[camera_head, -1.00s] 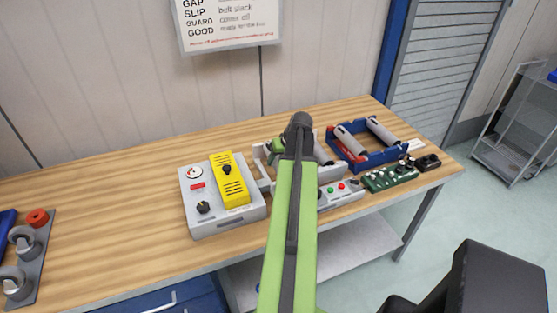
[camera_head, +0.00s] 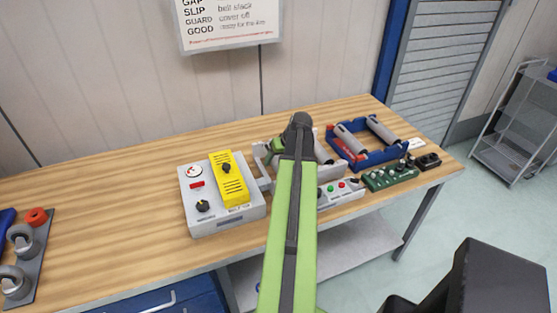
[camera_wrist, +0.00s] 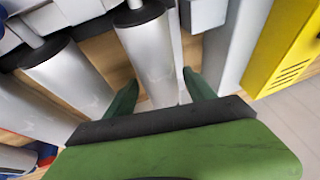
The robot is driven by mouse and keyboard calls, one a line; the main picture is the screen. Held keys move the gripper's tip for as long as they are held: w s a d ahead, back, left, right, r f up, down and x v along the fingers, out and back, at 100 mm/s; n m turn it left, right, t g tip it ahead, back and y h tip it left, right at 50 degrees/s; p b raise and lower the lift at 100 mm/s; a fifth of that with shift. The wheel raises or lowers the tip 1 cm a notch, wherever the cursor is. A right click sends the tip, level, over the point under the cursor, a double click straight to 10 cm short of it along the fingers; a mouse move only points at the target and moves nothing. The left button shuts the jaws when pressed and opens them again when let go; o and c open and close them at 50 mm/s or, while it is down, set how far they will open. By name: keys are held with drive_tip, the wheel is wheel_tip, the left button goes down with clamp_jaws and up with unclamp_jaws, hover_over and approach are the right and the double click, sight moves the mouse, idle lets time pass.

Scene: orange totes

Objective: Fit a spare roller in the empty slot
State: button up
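The roller frame (camera_head: 333,172) stands on the bench behind my arm, grey-sided and partly hidden. In the wrist view, several grey rollers lie side by side, among them one at the left (camera_wrist: 68,75). My gripper (camera_wrist: 160,80) is low at the frame's left part, its green fingers apart. Another grey roller (camera_wrist: 148,50) extends between the fingers; a firm grip on it does not show. A blue tray (camera_head: 378,159) to the right holds two grey rollers (camera_head: 350,138) (camera_head: 381,130). The empty slot cannot be made out clearly.
A grey control box (camera_head: 203,218) with a yellow cover (camera_head: 231,183) stands close left of the frame. A button box (camera_head: 340,192) and a green circuit board (camera_head: 390,176) lie in front. The bench's left middle (camera_head: 110,215) is clear.

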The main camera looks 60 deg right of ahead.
drive_tip(key=shift+o, duration=0.3)
drive_tip(key=shift+r, duration=0.1)
drive_tip(key=p+v, duration=1.5)
drive_tip(key=v, duration=0.2)
drive_tip(key=shift+p, duration=0.4)
drive_tip(key=shift+r, duration=0.15)
